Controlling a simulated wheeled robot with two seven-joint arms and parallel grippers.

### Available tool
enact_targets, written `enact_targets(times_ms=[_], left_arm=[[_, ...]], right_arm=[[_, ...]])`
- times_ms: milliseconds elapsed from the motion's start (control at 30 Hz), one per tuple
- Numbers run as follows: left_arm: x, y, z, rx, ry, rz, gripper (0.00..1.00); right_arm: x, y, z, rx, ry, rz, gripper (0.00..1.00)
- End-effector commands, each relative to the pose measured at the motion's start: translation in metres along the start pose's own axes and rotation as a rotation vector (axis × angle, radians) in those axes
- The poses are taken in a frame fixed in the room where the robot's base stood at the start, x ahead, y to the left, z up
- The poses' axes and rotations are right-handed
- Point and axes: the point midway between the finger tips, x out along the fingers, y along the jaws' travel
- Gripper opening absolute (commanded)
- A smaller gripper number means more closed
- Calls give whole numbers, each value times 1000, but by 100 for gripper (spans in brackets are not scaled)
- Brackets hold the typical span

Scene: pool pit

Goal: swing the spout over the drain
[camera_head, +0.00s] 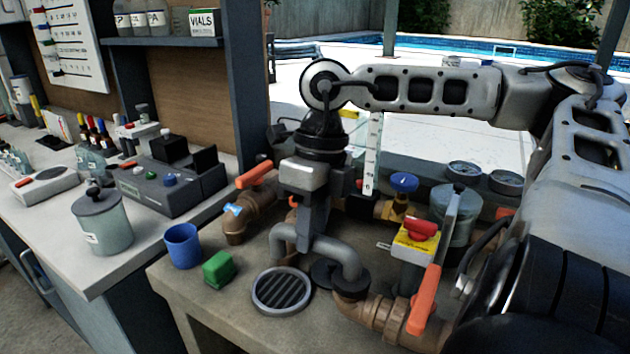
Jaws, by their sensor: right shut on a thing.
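The spout (344,258) is a grey bent pipe that rises from a dark round base on the bench and arches to the left. Its left end turns down behind the round slatted drain (281,291), near the drain's back edge; I cannot tell exactly how far it is from being above the slats. My right gripper (308,243) points down from above and is shut on the spout's upper stretch, hiding part of it. My left gripper is not in view.
A blue cup (182,245) and a green block (219,270) stand left of the drain. Brown pipes with an orange-handled valve (258,173) lie behind. At right are a red-knobbed yellow box (413,245) and a long orange-ended lever (425,299).

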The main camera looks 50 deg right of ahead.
Motion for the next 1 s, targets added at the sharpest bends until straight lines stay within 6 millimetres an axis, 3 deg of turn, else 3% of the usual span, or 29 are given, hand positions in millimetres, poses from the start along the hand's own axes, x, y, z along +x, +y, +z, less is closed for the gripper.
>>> enact_targets(times_ms=[500, 533, 567, 867, 1000], left_arm=[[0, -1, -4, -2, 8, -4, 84], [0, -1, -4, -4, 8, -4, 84], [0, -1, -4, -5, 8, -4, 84], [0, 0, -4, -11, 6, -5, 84], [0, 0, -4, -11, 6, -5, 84]], right_arm=[[-1, 1, 1, -22, -4, -2, 0], [-1, 1, 1, -22, -4, -2, 28], [-1, 1, 1, -22, -3, -2, 32], [-2, 1, 1, -19, 0, -2, 32], [-14, 1, 1, -17, -2, -4, 32]])
